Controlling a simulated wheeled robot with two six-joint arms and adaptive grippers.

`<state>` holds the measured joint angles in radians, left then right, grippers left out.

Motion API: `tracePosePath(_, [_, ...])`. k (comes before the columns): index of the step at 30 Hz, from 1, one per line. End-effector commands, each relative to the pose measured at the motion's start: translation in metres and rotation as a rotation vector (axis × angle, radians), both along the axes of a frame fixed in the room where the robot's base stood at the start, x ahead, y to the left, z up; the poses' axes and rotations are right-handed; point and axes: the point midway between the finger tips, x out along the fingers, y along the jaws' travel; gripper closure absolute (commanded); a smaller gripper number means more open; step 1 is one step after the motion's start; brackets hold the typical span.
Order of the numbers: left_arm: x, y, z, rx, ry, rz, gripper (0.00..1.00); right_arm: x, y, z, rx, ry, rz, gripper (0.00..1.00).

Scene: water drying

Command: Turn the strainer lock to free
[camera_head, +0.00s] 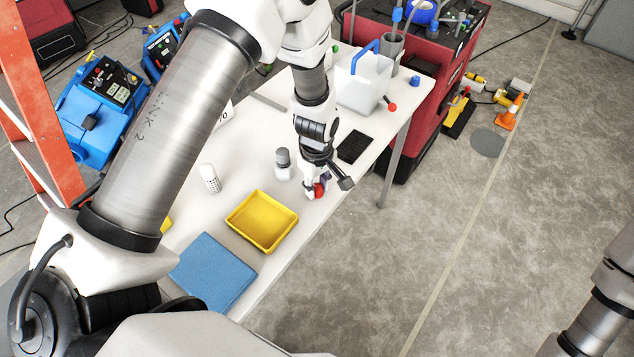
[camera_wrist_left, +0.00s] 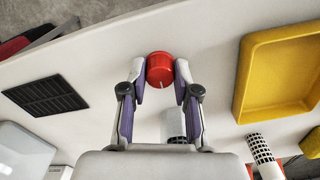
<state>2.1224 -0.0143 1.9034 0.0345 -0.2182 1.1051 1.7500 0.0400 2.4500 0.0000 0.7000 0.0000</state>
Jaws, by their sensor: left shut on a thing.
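A round red knob (camera_head: 319,190) stands on the white table near its front edge. The left wrist view shows the knob (camera_wrist_left: 160,69) from above, with a short pale mark on its top. My left gripper (camera_head: 316,187) points down at it and is shut on it, with one purple-lined finger on each side in the left wrist view (camera_wrist_left: 160,77). What lies under the knob is mostly hidden, so its lock position cannot be read. My right gripper is out of view; only part of my right arm shows at the lower right.
A grey-capped bottle (camera_head: 283,165) stands close left of the gripper, and a dotted white cylinder (camera_head: 210,179) farther left. A yellow tray (camera_head: 236,219) and blue mat (camera_head: 213,272) lie nearer. A black gridded panel (camera_head: 353,147) and white jug (camera_head: 362,85) are beyond.

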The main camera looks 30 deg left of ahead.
Motion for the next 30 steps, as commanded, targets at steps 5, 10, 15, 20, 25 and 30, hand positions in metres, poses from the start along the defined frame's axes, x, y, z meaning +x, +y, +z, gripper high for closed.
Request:
tracePosePath(5, [-0.0028,0.0,-0.0023,0.0,0.008,0.045,1.0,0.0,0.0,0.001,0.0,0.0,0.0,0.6])
tracePosePath(10, [-0.0028,0.0,-0.0025,0.0,0.008,0.06,1.0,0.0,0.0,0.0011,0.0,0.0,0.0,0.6])
tracePosePath(15, [-0.0028,0.0,-0.0026,0.0,0.008,0.06,1.0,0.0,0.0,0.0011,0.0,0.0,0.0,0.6])
tracePosePath(20, [-0.0029,0.0,-0.0026,0.0,0.008,0.06,0.63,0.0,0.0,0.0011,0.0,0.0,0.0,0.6])
tracePosePath(25, [-0.0019,0.0,-0.0017,0.0,0.005,0.059,0.45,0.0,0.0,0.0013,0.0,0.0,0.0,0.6])
tracePosePath(30, [-0.001,0.0,-0.0005,0.0,0.003,0.059,0.45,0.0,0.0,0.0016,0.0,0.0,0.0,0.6])
